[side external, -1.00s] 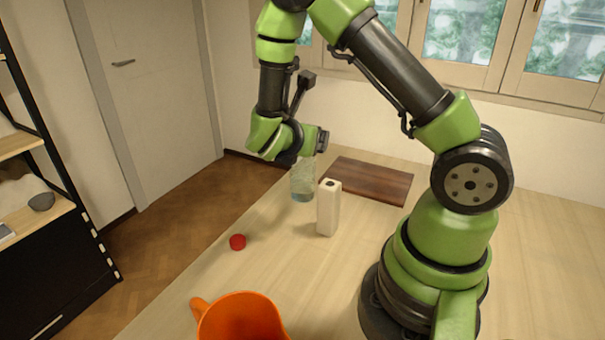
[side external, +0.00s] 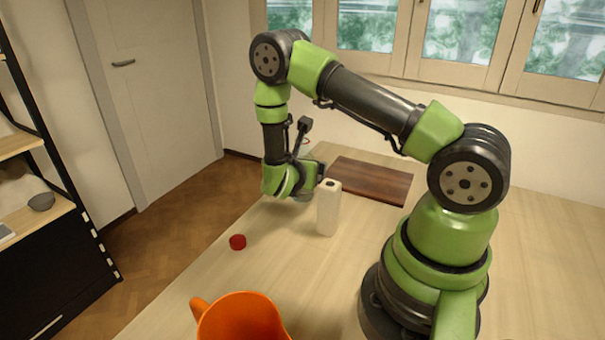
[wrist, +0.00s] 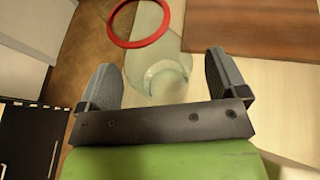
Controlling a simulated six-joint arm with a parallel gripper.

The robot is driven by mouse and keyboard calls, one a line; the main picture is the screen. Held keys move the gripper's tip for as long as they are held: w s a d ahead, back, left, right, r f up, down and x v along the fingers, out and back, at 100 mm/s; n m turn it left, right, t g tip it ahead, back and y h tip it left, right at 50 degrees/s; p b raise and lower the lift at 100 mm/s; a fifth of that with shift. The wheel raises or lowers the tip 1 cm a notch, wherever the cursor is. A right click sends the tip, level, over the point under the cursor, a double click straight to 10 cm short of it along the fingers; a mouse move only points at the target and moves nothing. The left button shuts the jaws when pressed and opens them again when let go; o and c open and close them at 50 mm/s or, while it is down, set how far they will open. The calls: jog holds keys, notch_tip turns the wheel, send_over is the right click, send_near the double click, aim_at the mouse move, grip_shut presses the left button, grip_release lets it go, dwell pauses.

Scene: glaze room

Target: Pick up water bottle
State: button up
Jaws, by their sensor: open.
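The water bottle is clear, see-through and upright on the table. In the side view its lower part (side external: 303,197) shows just beyond my gripper (side external: 308,184), which hides most of it. In the wrist view the bottle (wrist: 156,72) lies between the two grey fingers of my gripper (wrist: 160,65). The fingers are open, with a gap on both sides of the bottle. I cannot tell how far the fingertips reach along it. A red ring (wrist: 140,42) shows at the bottle's far end in the wrist view.
A white carton (side external: 328,210) stands close to the right of my gripper. A dark wooden board (side external: 372,181) lies behind it. A red round piece (side external: 237,242) and an orange pitcher (side external: 240,318) are nearer the front. The left table edge is close.

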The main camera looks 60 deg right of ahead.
jog(key=shift+w+d+f, duration=0.1)
jog(key=shift+d+f, duration=0.15)
jog(key=shift+d, duration=0.3)
jog(key=c, duration=1)
jog(key=shift+c, duration=0.6)
jog(key=shift+r, duration=0.15)
